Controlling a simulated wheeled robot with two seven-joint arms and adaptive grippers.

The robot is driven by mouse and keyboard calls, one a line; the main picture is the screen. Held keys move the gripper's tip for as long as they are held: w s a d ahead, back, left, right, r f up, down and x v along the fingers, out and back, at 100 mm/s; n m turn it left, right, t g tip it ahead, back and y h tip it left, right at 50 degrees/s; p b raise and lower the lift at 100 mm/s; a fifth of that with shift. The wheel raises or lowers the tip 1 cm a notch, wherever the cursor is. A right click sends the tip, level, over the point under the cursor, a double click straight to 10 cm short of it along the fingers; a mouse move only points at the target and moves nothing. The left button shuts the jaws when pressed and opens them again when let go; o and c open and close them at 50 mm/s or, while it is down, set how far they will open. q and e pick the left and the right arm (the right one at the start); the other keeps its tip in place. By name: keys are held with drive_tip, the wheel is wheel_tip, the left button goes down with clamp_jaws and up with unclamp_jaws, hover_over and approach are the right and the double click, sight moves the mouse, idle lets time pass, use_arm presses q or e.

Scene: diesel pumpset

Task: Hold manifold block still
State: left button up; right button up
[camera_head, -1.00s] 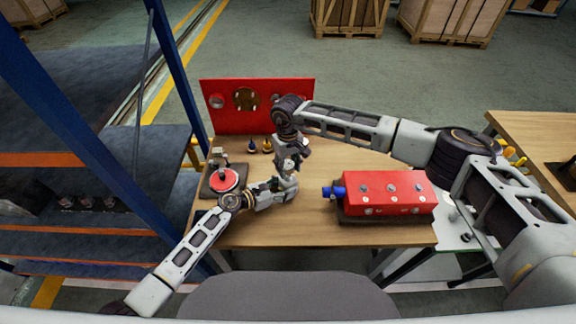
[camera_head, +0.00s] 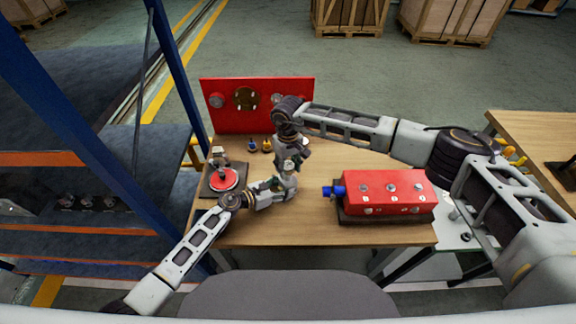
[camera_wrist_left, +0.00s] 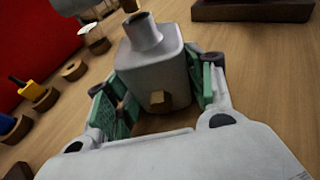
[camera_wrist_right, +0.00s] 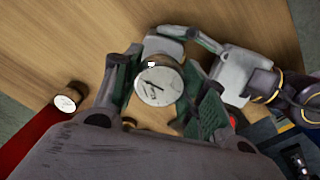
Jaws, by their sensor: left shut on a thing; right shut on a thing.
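The grey metal manifold block (camera_wrist_left: 155,68) has a round port on top and a brass fitting on its near face. My left gripper is shut around it, with green pads on its two sides, in the left wrist view (camera_wrist_left: 160,95); it also shows low over the table in the head view (camera_head: 284,187). My right gripper (camera_head: 293,160) comes down close above it. In the right wrist view my right gripper (camera_wrist_right: 165,90) is shut on a round gauge (camera_wrist_right: 158,85) with a white dial. Whether the gauge touches the block is hidden.
A red panel (camera_head: 285,100) stands at the table's back. A red box with a blue fitting (camera_head: 385,185) sits at right. A red disc on a dark base (camera_head: 224,180) is at left. Small blue and yellow-capped parts (camera_head: 266,146) stand before the panel. The front middle is clear.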

drive_tip(key=shift+f, duration=0.75)
idle(0.8)
drive_tip(key=shift+m, duration=0.3)
drive_tip(key=m, duration=0.4)
drive_tip(key=shift+m, duration=0.4)
drive_tip(key=m, duration=0.5)
drive_tip(key=shift+m, duration=0.3)
drive_tip(key=m, duration=0.6)
drive_tip(key=shift+m, duration=3.5)
